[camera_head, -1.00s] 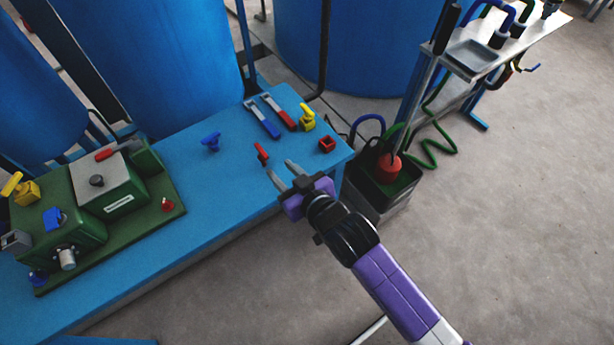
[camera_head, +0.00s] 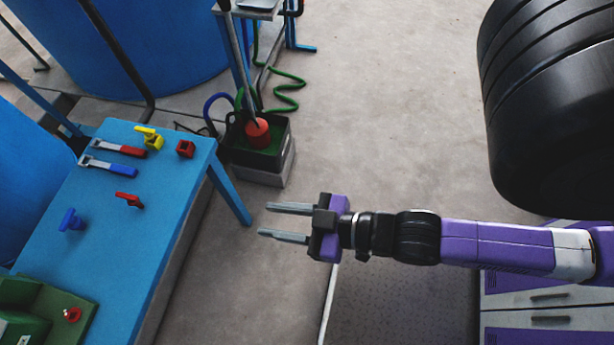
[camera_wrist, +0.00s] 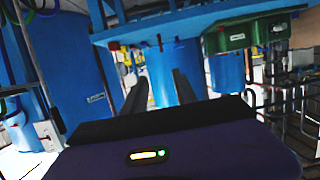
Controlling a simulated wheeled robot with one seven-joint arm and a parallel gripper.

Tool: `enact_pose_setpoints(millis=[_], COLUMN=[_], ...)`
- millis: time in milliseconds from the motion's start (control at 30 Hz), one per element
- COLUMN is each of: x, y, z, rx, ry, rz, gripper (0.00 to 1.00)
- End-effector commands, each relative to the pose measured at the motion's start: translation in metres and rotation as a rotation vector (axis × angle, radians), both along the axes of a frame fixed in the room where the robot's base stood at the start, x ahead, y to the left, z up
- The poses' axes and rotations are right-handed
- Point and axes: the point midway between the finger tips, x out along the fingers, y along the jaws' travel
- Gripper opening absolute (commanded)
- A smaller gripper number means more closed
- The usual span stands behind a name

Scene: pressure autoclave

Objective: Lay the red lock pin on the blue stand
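The red lock pin (camera_head: 129,199), a small red piece with a flat handle, lies on the top of the blue stand (camera_head: 155,228) in the head view. It lies between a blue piece of similar size and a red block. My gripper (camera_head: 264,220) is open and empty, off to the right of the stand over the grey floor. Its two fingers are apart in the wrist view (camera_wrist: 160,92), with nothing between them.
The blue piece (camera_head: 72,220), a red-handled tool (camera_head: 120,148), a blue-handled tool (camera_head: 108,167), a yellow piece (camera_head: 150,138) and the red block (camera_head: 185,149) rest on the stand. A dark bin (camera_head: 262,150) stands beyond its corner. Floor around my gripper is clear.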

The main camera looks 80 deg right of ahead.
Motion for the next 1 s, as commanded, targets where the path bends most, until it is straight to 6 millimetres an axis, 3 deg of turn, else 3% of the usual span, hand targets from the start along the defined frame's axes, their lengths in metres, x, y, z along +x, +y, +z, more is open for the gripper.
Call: enact_pose_setpoints(millis=[33,100,300,1000], x=[-0.018,-0.035,-0.061,-0.064], y=[0.000,0.000,-0.001,-0.001], z=[0.010,0.025,0.054,0.059], rx=[0.001,0.002,0.004,0.004], ry=[0.004,-0.003,-0.017,-0.020], rz=[-0.003,-0.006,-0.014,-0.015], gripper=[0.34,0.34,0.34,0.34])
